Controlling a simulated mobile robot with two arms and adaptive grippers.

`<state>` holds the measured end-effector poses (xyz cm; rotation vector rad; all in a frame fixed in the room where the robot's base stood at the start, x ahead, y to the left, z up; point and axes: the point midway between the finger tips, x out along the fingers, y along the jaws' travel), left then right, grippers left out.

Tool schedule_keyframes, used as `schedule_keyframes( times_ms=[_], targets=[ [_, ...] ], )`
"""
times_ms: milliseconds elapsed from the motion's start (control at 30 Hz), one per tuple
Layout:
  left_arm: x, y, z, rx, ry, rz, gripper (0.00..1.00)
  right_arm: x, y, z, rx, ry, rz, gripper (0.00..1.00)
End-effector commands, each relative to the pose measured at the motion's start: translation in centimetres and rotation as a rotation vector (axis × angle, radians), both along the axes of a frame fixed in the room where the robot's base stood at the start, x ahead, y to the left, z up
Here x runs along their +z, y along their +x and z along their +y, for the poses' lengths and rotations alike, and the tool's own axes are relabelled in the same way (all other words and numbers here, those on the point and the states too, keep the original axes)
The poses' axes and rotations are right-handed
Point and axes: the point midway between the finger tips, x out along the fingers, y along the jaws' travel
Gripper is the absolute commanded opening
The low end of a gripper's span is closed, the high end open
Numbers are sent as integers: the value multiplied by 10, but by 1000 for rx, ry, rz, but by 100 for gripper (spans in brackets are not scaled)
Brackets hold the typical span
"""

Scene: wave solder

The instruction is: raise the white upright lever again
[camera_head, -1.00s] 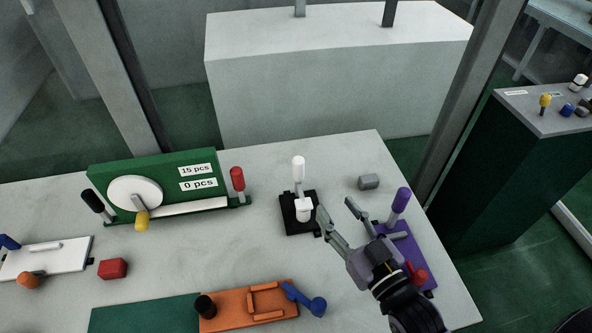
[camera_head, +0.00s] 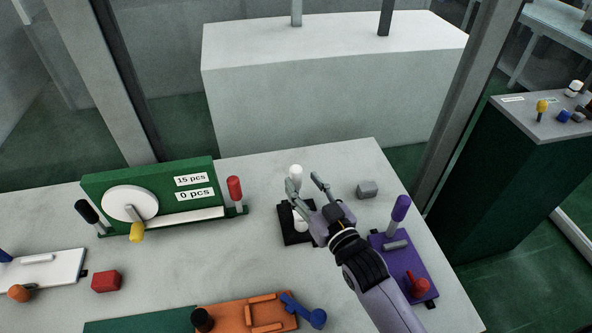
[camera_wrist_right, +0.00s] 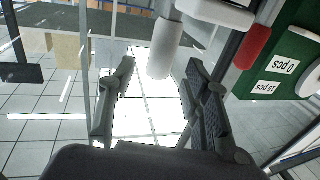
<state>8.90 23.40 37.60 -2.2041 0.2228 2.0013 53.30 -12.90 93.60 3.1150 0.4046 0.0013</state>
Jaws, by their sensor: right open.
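The white lever (camera_head: 296,171) stands upright on its black base (camera_head: 286,236), near the middle of the table. My right gripper (camera_head: 303,181) is open at the lever's upper part, with one finger partly in front of it and the other to its right. In the right wrist view, the white handle (camera_wrist_right: 165,48) shows ahead of and between the open fingertips (camera_wrist_right: 161,66). I cannot tell whether either finger touches it. The gripper hides part of the lever's lower body and base. My left gripper is not in view.
A purple fixture (camera_head: 412,262) with an upright handle stands to the right, and a grey block (camera_head: 367,189) lies behind it. A green counter panel (camera_head: 150,180) with a red handle (camera_head: 234,188) stands left. An orange fixture (camera_head: 235,318) is in front.

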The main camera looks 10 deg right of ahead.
Motion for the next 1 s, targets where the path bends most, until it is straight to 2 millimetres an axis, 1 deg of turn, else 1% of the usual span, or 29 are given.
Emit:
schedule_keyframes(
  times_ms=[33, 100, 200, 300, 433, 667, 1000],
  targets=[
    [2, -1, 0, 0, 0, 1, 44, 2, 10, 3, 0, 1, -2, 44],
    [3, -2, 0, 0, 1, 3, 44, 2, 21, 6, 0, 0, -1, 44],
    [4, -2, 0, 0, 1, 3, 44, 1, 33, 9, 0, 0, 0, 44],
    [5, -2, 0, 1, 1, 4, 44, 0, 41, 11, 0, 0, 0, 44],
    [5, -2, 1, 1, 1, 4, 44, 0, 45, 12, 0, 1, 1, 44],
    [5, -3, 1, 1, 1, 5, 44, 0, 45, 12, 0, 1, 1, 44],
    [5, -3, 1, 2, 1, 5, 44, 0, 45, 12, 0, 0, 1, 22]
  ],
)
